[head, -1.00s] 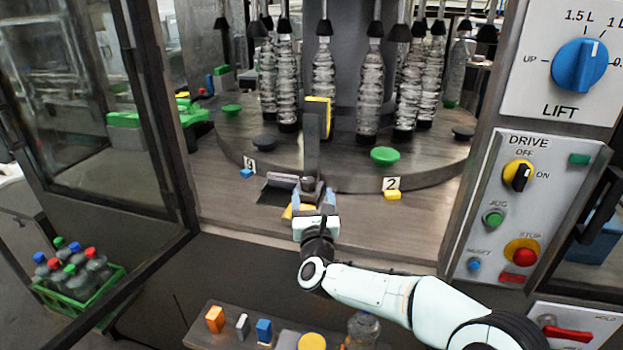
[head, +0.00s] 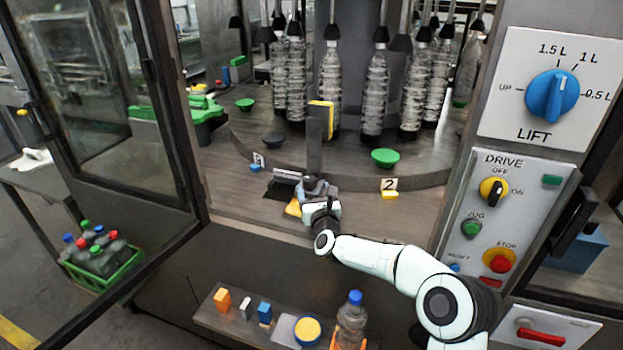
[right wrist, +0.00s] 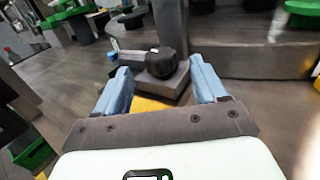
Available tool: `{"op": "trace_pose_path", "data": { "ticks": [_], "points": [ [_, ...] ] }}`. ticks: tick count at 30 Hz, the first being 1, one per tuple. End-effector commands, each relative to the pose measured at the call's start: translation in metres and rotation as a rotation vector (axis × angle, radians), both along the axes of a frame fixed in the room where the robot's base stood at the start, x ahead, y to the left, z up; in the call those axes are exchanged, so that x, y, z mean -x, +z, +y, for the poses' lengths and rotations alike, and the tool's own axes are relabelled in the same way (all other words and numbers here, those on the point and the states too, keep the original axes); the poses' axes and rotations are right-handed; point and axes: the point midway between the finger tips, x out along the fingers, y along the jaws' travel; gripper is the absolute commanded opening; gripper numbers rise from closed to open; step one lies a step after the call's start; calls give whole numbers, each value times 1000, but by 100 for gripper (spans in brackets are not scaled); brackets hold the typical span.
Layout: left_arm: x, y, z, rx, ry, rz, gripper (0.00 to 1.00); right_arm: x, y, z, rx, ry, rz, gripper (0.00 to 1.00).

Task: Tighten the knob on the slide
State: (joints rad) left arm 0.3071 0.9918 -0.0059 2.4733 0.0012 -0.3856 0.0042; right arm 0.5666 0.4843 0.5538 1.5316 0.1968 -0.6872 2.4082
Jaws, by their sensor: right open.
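The slide (head: 287,176) is a grey block on the machine's deck, with an upright post and a yellow pad (head: 322,119) behind it. The dark knob (right wrist: 167,63) sits on the slide, with a lever-like arm pointing left in the right wrist view. My right gripper (head: 318,192) is at the slide's front; in the right wrist view its two blue fingertips (right wrist: 160,78) are apart, one on each side of the knob, with nothing held. In the head view the gripper mostly hides the knob. My left gripper is not in view.
A yellow block (head: 293,208) lies beside the slide. The round table (head: 350,170) with hanging bottles and green pads stands behind. The control panel (head: 500,215) is at the right, the open glass door (head: 100,120) at the left. A shelf of small parts (head: 215,312) is below.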

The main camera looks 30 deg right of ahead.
Motion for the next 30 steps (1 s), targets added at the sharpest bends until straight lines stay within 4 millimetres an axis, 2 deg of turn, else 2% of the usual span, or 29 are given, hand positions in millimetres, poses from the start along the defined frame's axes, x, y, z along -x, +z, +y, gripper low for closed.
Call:
{"op": "trace_pose_path", "data": {
  "ticks": [1, 3, 7, 19, 20, 24, 25, 30],
  "points": [
    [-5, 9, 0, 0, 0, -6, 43, -10, 4, -2, -2, 1, -2, 71],
    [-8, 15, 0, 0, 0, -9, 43, -20, 3, -6, -2, 0, -2, 71],
    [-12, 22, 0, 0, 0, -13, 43, -32, 3, -10, -1, 0, 0, 71],
    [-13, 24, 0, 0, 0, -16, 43, -37, 0, -12, 2, 0, 1, 71],
    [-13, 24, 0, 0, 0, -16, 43, -37, 0, -12, 2, 0, 1, 65],
    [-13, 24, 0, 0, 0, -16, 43, -37, 0, -12, 1, 0, 0, 19],
    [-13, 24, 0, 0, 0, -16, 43, -37, 0, -12, 1, 0, 0, 15],
    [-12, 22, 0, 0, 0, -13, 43, -37, 0, -12, 0, -3, 0, 15]
  ]
}}
